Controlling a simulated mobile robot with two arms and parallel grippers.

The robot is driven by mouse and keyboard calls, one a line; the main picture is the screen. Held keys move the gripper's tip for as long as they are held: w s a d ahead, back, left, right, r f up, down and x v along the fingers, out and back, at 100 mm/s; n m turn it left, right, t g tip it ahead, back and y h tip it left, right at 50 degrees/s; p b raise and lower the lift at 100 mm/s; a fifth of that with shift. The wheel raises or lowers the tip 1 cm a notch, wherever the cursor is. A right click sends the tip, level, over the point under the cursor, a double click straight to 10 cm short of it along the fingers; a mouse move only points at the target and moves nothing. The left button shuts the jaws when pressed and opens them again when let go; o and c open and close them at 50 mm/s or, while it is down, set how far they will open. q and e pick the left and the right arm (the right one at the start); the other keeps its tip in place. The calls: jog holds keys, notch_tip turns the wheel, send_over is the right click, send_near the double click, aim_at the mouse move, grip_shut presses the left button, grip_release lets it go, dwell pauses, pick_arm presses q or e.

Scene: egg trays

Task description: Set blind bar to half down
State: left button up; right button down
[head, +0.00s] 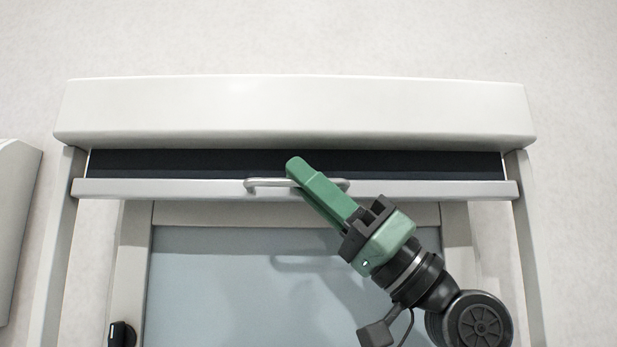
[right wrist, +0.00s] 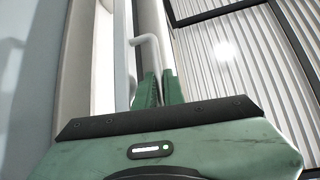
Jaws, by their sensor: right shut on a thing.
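The blind bar (head: 420,190) is a pale horizontal bar across the window, a short way below the white blind housing (head: 290,108). A strip of dark blind fabric (head: 190,163) shows between them. A light metal handle (head: 265,183) is fixed to the middle of the bar. My green right gripper (head: 296,168) reaches up from the lower right and is shut on the handle, hiding part of it. In the right wrist view the handle (right wrist: 148,42) runs between the two green fingers (right wrist: 158,88). My left gripper is in neither view.
Side rails (head: 535,240) run down both sides of the window. The window pane (head: 220,270) below the bar is closed off by a pale frame. A black knob (head: 121,334) sits at the lower left. A pale box (head: 14,220) is on the wall at far left.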

notch_tip(320, 180, down, 23)
jog(key=b, duration=1.7)
jog(key=shift+b, duration=0.3)
jog(key=shift+a, duration=0.1)
jog(key=c, duration=1.8)
grip_release()
jog(key=shift+a+r, duration=0.1)
jog(key=shift+a, duration=0.1)
